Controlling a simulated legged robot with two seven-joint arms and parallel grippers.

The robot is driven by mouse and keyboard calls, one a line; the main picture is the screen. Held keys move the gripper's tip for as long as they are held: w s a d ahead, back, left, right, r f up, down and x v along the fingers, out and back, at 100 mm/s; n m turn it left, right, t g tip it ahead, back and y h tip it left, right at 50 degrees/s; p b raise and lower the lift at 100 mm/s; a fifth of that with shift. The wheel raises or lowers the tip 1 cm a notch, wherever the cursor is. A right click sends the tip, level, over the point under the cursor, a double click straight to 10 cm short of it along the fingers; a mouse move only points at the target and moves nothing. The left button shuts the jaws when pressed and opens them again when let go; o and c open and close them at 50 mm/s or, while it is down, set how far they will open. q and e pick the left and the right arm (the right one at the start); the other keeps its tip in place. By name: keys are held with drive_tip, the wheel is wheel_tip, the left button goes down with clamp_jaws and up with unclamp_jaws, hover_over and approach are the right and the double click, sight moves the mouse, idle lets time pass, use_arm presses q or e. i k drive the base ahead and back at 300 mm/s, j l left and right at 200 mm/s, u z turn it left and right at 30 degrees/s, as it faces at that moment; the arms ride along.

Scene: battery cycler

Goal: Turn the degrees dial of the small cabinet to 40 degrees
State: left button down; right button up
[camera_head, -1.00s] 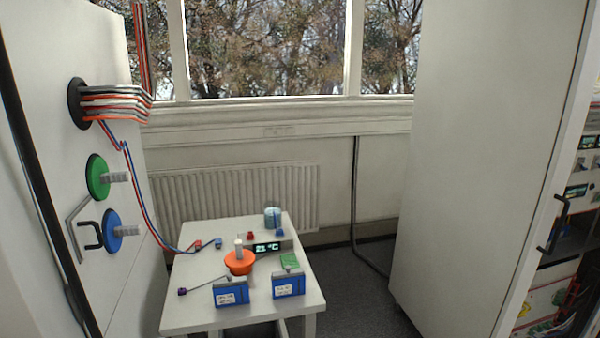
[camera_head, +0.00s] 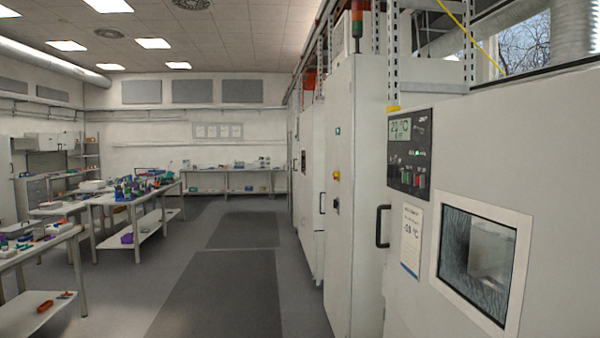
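A white cabinet (camera_head: 560,155) with a window (camera_head: 475,258) fills the right side of the head view. Its dark control panel (camera_head: 409,153) has a lit display that seems to read about 21 °C, a green light and several small coloured controls. I cannot make out a degrees dial there, and cannot tell whether this is the small cabinet. A paper label (camera_head: 411,240) below the panel seems to read a temperature. Neither of my grippers is in view.
Cluttered workbenches (camera_head: 150,192) line the left. The grey floor (camera_head: 225,290) between is clear, with dark mats along it.

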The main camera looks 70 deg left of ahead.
sight(392, 170)
drive_tip(key=u, duration=1.75)
drive_tip(key=i+j, duration=0.35)
drive_tip(key=z, duration=0.05)
